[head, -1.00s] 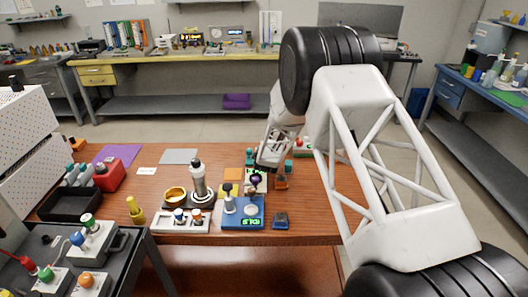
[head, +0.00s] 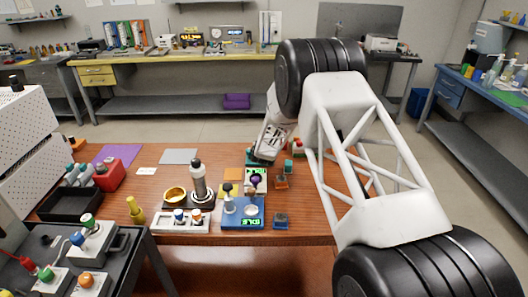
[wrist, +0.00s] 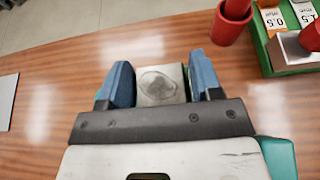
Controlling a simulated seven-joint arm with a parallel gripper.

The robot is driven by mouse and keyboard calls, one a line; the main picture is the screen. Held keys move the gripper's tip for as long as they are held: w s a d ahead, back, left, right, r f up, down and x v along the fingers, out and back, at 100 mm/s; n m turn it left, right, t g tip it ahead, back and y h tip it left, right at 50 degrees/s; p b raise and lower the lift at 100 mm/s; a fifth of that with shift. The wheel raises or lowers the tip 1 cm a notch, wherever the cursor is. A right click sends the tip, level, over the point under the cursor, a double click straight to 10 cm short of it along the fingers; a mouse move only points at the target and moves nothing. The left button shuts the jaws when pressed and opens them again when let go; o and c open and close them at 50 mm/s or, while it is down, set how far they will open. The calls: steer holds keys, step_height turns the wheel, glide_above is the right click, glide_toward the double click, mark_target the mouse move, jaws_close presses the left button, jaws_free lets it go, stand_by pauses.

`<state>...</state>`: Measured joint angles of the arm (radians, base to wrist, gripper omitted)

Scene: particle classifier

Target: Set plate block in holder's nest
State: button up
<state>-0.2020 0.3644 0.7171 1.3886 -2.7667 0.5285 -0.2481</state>
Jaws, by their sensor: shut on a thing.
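My gripper (wrist: 161,78) has two blue fingers and is shut on a small pale grey block (wrist: 160,88) with a darker round patch on its face, which I take for the plate block. In the head view my gripper (head: 262,157) is above the far middle of the wooden bench, and the block cannot be made out there. I cannot tell for sure which fixture is the holder. A blue unit with a lit green display (head: 243,211) and a white unit with a dark knob (head: 256,181) stand nearer the front edge.
In the wrist view a green rack (wrist: 275,62) with labels and red cylinders (wrist: 230,24) is close at upper right. A grey mat (head: 179,156) and bare wood lie to the left.

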steer(key=shift+w+f, duration=0.25)
steer(key=shift+f, duration=1.5)
steer(key=shift+f, duration=0.15)
steer(key=o, duration=0.8)
steer(key=shift+s, duration=0.15)
steer(key=shift+s+r, duration=0.35)
steer(key=shift+r, duration=0.05)
steer(key=shift+v, duration=5.5)
steer(key=shift+f, duration=0.15)
